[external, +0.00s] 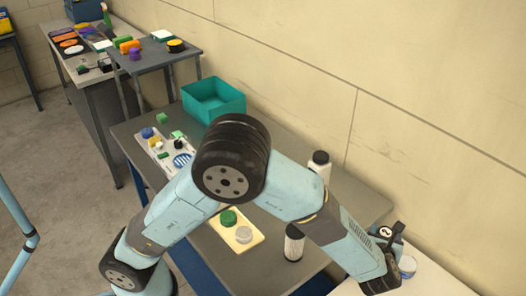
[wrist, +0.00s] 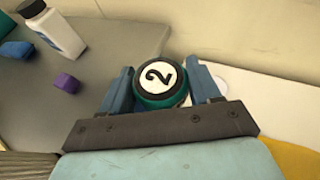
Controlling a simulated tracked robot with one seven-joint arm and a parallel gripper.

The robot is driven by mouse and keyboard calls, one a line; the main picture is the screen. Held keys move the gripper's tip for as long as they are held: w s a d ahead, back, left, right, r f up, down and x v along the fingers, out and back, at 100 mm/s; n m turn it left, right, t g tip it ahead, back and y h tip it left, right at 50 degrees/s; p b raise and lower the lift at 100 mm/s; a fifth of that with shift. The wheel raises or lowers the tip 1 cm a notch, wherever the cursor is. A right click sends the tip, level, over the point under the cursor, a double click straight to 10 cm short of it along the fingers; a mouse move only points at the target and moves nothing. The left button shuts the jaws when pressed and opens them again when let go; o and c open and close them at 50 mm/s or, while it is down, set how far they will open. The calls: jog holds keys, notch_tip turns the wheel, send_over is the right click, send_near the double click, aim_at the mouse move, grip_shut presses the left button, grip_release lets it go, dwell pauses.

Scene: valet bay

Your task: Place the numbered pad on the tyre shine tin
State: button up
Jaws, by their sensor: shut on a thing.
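The numbered pad (wrist: 158,76) is a round teal-rimmed piece with a white face and a black 2. It sits between the two blue fingers of my gripper (wrist: 161,84), which is shut on it. In the external view the pad (external: 385,232) shows at my gripper (external: 390,241), at the far right over the white surface. A round pale-topped container (external: 407,265) stands just below and right of the gripper there. A pale round edge (wrist: 212,82) shows partly hidden behind the right finger. No label is readable, so I cannot confirm which is the tyre shine tin.
A white bottle (wrist: 56,28), a purple block (wrist: 67,83) and a blue block (wrist: 16,51) lie on grey at left. Two dark-capped bottles (external: 319,165), (external: 294,243) stand near my arm. A teal bin (external: 213,99) is farther back. A wall runs behind.

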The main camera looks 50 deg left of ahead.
notch_tip(320, 180, down, 4)
send_over(407, 263)
jog(key=s, duration=0.1)
jog(key=f, duration=0.8)
jog(key=shift+s+a+f, duration=0.1)
jog(key=shift+a+f, duration=0.15)
jog(key=shift+a, duration=0.05)
jog(key=shift+w+d+f, duration=0.3)
jog(key=shift+w+f, duration=0.3)
jog(key=shift+f, duration=1.7)
jog(key=o, duration=1)
jog(key=shift+o, duration=0.2)
